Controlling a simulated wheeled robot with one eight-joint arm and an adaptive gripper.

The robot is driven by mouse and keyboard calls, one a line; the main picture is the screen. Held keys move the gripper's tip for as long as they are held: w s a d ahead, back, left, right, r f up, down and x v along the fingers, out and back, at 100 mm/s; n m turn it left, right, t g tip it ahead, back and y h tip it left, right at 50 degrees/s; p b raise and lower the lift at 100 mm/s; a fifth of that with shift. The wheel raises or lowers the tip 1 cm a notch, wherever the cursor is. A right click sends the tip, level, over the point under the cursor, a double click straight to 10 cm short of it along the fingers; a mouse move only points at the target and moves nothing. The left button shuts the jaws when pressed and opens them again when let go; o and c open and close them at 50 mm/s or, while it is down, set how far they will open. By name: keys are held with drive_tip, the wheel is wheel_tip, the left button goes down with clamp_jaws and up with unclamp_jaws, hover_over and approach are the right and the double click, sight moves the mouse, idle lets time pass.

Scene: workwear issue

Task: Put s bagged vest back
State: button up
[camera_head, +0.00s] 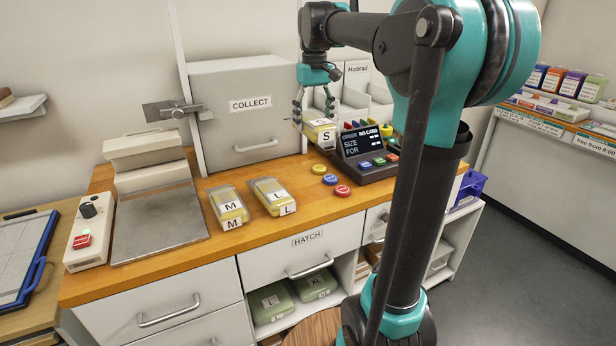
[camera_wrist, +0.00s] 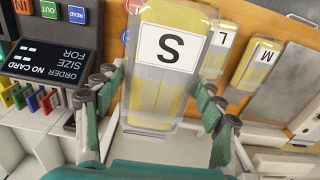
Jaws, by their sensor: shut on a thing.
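The bagged vest marked S (camera_head: 321,133) is a clear pack with yellow contents and a white label. My gripper (camera_head: 314,112) is shut on it above the back of the counter, left of the order terminal. In the wrist view the S vest (camera_wrist: 166,75) stands between the fingers of my gripper (camera_wrist: 152,115), its label facing the camera. Whether its lower end touches anything is hidden. Bagged vests marked M (camera_head: 229,207) and L (camera_head: 272,196) lie on the wooden counter (camera_head: 290,232).
The order terminal (camera_head: 365,150) reads NO CARD. Coloured discs (camera_head: 331,180) lie before it. White bins (camera_head: 381,97) stand at the back right. Green packs marked L (camera_head: 271,302) and XL (camera_head: 315,284) lie on the shelf below.

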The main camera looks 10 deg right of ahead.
wheel_tip(320, 180, down, 19)
drive_tip(key=shift+f, duration=0.15)
idle(0.4)
drive_tip(key=shift+f, duration=0.15)
drive_tip(key=o, duration=1.3)
drive_tip(key=shift+o, duration=0.2)
wheel_tip(320, 180, up, 12)
